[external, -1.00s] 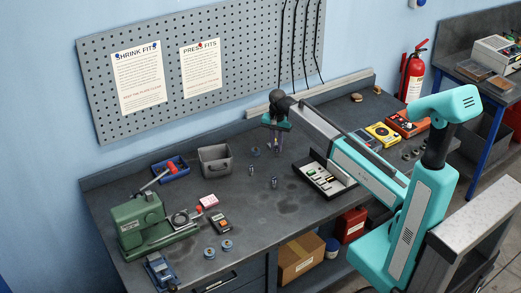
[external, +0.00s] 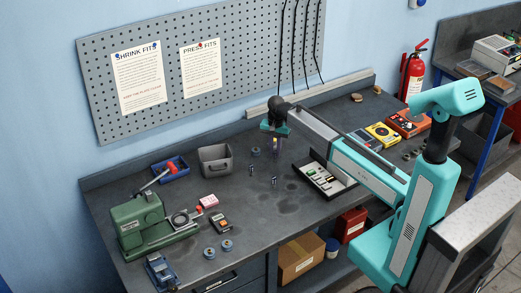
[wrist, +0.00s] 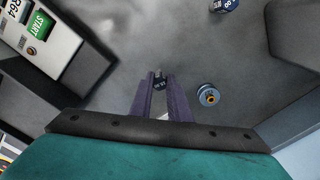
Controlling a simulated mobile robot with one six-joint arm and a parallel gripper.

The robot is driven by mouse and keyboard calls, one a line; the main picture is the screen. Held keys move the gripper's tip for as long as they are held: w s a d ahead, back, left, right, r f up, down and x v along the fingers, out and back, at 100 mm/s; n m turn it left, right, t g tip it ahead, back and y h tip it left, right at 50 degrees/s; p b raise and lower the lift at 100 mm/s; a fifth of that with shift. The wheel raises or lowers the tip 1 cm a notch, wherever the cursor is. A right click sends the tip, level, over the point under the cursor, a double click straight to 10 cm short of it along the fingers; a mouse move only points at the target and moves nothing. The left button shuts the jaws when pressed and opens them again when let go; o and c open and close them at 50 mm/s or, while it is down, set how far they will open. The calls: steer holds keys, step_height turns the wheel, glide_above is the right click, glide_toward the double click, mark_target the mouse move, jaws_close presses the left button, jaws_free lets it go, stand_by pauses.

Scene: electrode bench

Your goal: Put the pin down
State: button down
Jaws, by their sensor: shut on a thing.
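My gripper (external: 275,143) hangs above the dark bench, left of the black tray. Most of the pin is hidden by the fingers.
A round collar (external: 256,152) lies left of my gripper; a grey bin (external: 215,160) stands further left. The black tray (external: 343,192) with a panel is to the right. A green press (external: 143,225) is front left. Bare bench lies in front.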

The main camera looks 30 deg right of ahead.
mark_target(275, 153)
steer(key=shift+f, duration=0.15)
steer(key=c, duration=1.7)
jaws_free()
steer(key=shift+o, duration=0.2)
step_height(275, 153, up, 12)
steer(key=b, duration=0.3)
